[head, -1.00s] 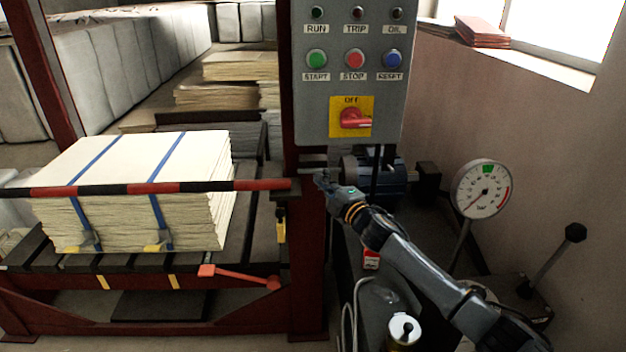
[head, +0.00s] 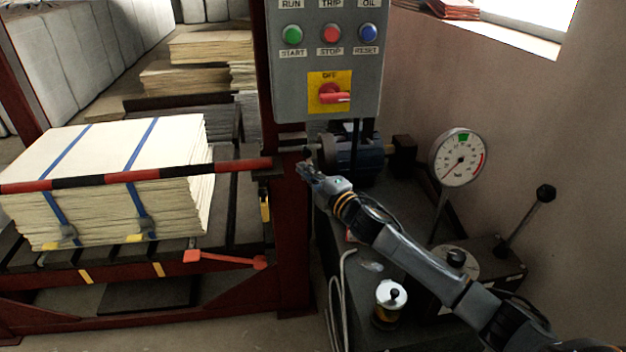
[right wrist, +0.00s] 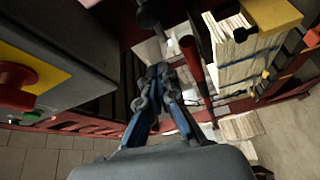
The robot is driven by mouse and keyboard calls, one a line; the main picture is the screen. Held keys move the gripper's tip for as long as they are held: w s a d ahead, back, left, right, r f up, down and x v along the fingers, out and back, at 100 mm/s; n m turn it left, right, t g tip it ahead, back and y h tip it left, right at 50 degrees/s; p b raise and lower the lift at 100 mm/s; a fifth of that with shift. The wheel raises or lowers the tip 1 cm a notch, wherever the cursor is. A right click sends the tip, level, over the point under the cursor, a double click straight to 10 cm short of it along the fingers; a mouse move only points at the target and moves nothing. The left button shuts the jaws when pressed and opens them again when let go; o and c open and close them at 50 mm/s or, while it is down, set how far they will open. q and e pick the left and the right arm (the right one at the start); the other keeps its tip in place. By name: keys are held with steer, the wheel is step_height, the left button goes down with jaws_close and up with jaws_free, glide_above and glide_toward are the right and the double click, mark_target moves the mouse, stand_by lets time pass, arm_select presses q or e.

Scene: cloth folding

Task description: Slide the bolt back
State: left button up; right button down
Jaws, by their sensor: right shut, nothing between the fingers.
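A short metal rod with a dark end (head: 310,152), which looks like the bolt, sits at the top of the red post beneath the control box. It is small and partly obscured, so its exact position is unclear. My right gripper (head: 304,168) is shut and empty, just below and in front of this rod; I cannot tell whether they touch. In the right wrist view the closed fingers (right wrist: 158,72) point towards a dark knob (right wrist: 148,12) and the red bar (right wrist: 190,55), with nothing between them. My left gripper is not in view.
A red-and-black striped bar (head: 155,175) crosses in front of a strapped paper stack (head: 110,200). The grey control box (head: 350,85) hangs just above my right gripper. A motor (head: 350,155), gauge (head: 459,157) and black-knobbed lever (head: 525,215) stand to the right.

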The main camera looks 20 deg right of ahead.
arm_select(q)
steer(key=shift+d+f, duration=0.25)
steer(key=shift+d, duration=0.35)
arm_select(e)
steer(key=v, duration=0.3)
steer(key=shift+s+a, duration=0.25)
steer(key=shift+s, duration=0.05)
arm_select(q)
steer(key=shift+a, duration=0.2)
